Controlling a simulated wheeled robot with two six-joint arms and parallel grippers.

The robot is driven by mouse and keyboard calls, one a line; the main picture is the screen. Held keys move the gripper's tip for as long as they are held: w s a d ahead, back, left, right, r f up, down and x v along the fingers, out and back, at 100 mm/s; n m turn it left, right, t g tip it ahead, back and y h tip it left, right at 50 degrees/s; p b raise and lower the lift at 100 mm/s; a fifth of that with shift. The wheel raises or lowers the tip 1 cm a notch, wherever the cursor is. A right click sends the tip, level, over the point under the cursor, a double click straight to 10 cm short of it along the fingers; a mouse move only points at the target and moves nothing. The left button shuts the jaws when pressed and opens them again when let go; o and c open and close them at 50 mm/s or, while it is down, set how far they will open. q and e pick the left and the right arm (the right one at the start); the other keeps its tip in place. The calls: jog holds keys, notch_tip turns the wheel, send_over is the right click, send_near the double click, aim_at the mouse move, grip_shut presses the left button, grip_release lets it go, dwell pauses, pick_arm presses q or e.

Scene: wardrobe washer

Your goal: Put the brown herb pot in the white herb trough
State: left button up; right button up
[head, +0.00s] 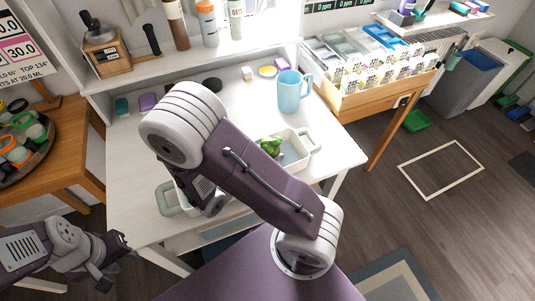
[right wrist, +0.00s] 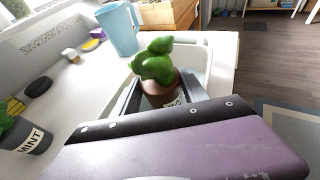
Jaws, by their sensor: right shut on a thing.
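The brown herb pot (right wrist: 163,96) with a green plant and a pale label is between the fingers of my right gripper (right wrist: 160,98), which is shut on it. The pot looks upright, over or inside the white herb trough (right wrist: 190,54); I cannot tell whether it touches the bottom. In the head view the trough (head: 299,163) is on the white table, partly covered by my right arm. The green plant (head: 269,146) shows at the trough, but the pot is hidden there. My left gripper (head: 117,262) is low at the left, open and empty, away from the table.
A grey pot labelled MINT (right wrist: 28,138) stands left of my right gripper. A blue pitcher (head: 291,92) stands behind the trough. Small sponges and dark stones lie along the table's back. A wooden stand with seed packets (head: 375,72) is at right.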

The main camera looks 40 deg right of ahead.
jog(key=shift+s+a+f, duration=0.1)
jog(key=shift+f, duration=0.65)
jog(key=o, duration=1.7)
jog(key=shift+c, duration=0.2)
jog(key=shift+r+p, duration=0.8)
jog(key=shift+r, duration=0.15)
notch_tip(320, 180, up, 10)
jog(key=p, duration=0.9)
jog(key=shift+f, duration=0.15)
